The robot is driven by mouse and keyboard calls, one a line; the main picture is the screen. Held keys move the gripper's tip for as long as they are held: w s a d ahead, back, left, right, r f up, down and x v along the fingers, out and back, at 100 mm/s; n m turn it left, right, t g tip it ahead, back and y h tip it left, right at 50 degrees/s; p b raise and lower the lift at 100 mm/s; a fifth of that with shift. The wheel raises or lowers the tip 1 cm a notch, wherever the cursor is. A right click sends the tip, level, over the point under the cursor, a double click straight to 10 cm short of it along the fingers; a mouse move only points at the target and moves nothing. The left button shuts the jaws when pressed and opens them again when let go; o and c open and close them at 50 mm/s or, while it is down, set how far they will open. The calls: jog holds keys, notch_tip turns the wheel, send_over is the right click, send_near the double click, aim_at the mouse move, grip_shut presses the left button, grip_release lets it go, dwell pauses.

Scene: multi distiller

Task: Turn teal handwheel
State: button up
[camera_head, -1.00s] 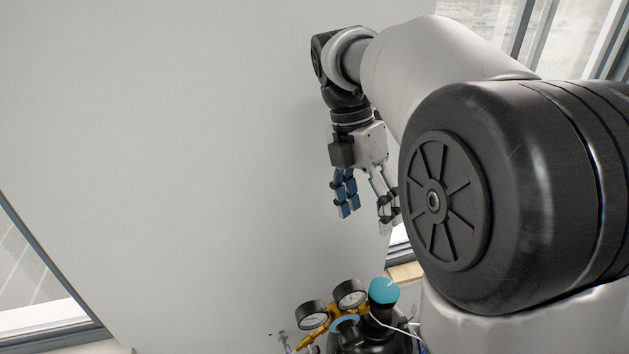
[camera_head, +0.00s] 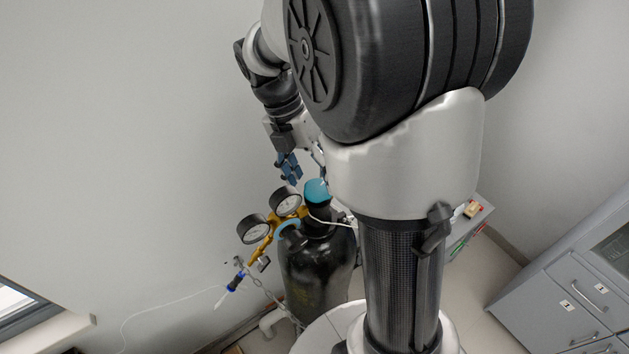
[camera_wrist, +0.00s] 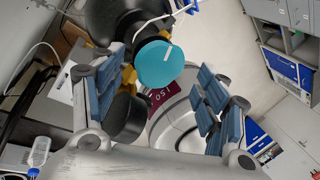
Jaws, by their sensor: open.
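The teal handwheel (camera_head: 317,192) is a round cap on top of a black gas cylinder (camera_head: 318,270) in the head view. In the wrist view the handwheel (camera_wrist: 159,64) shows as a teal disc with a white mark, between the two sets of blue-padded fingers. My gripper (camera_head: 307,174) points down just above the handwheel, its fingers spread. In the wrist view the open gripper (camera_wrist: 160,85) shows clear gaps on both sides of the handwheel. One finger is partly hidden behind my arm in the head view.
A brass regulator with two gauges (camera_head: 285,201) juts left from the cylinder, with a teal ring (camera_head: 287,227) near it. A blue-handled tool (camera_head: 236,282) hangs at lower left. A grey cabinet (camera_head: 565,300) stands at right. The wall is close behind.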

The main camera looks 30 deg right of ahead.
jog(key=shift+x, duration=1)
jog(key=shift+c, duration=0.2)
jog(key=c, duration=1)
